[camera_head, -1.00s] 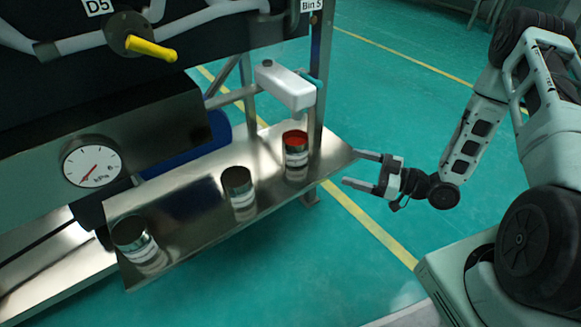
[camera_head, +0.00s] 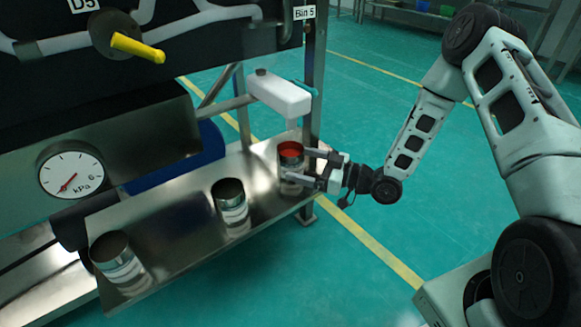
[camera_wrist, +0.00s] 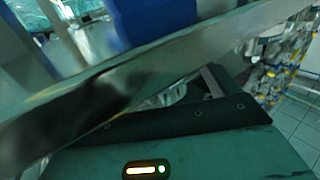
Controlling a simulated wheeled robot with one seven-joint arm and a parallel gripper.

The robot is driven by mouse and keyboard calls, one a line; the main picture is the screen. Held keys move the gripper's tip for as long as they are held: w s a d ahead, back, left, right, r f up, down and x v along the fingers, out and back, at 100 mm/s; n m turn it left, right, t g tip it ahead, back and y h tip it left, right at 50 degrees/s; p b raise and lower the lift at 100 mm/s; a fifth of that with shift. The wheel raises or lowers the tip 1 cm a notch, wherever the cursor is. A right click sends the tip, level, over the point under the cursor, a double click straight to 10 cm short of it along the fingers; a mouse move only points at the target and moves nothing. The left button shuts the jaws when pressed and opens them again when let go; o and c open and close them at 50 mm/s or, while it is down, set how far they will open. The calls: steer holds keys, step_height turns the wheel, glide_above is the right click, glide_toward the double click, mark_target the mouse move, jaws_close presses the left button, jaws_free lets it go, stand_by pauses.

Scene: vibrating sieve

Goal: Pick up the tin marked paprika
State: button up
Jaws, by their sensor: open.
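A metal tin with red contents (camera_head: 290,152) stands upright at the right end of the steel shelf (camera_head: 180,235). Its label is too small to read, so I cannot confirm the word paprika. Two similar tins with dark insides stand to its left, a middle tin (camera_head: 231,205) and a left tin (camera_head: 117,262). My gripper (camera_head: 298,166) is open at the right side of the red-filled tin. One finger is at its far side and the other passes across its front. I cannot tell whether they touch it. The wrist view is dim and does not show the tin clearly.
A pressure gauge (camera_head: 72,174) and yellow handle (camera_head: 138,47) are on the left. Open green floor (camera_head: 400,130) lies right.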

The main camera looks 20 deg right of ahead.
mark_target(291, 159)
steer(key=b+x, duration=0.1)
steer(key=x, duration=0.2)
steer(key=shift+w+a, duration=0.15)
steer(key=shift+w, duration=0.2)
steer(key=c, duration=1.2)
steer(key=shift+r+p, duration=0.3)
steer(key=shift+p, duration=0.25)
